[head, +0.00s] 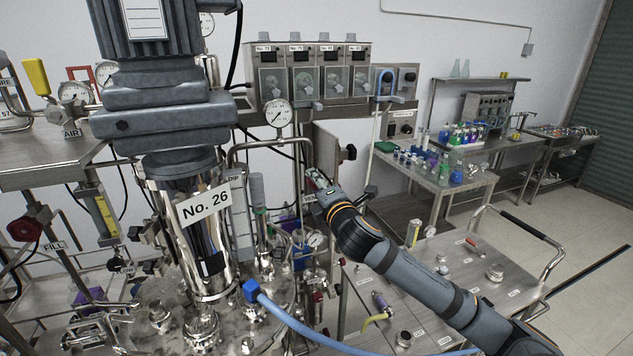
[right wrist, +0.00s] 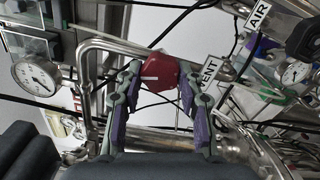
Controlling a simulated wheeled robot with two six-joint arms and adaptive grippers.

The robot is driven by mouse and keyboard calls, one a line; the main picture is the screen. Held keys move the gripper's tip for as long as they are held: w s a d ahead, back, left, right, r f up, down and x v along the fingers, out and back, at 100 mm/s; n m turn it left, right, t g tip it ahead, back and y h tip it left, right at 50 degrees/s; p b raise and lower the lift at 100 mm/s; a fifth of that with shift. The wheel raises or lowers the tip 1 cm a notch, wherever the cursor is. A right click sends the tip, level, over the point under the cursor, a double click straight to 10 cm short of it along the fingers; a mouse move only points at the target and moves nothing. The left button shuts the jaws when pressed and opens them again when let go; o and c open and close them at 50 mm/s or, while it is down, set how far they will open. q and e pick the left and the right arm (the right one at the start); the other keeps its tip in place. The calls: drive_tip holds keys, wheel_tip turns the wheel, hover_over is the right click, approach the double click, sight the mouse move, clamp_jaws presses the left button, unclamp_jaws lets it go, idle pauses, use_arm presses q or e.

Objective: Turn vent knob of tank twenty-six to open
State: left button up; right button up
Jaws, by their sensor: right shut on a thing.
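Tank twenty-six is the shiny steel vessel (head: 190,245) at centre left in the head view, with a "No. 26" label (head: 206,203) on its neck. The red vent knob (right wrist: 163,73) shows in the right wrist view, with a white mark that lies nearly level in the picture and points left. A partly covered vent label (right wrist: 208,73) is just right of it. My right gripper (right wrist: 160,80) is shut on the knob, one finger on each side. In the head view this gripper (head: 318,185) is beside the tank and largely hides the knob. My left gripper is out of view.
Steel pipes and a pressure gauge (head: 278,113) stand close to the right gripper. A blue hose (head: 310,340) runs from the tank's lid across the front. A steel cart (head: 440,285) lies under my right arm. Open floor is at the far right.

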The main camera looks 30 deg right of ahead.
drive_tip(key=shift+f+n, duration=0.1)
drive_tip(key=shift+n, duration=0.6)
drive_tip(key=o, duration=1.2)
drive_tip(key=shift+c, duration=0.2)
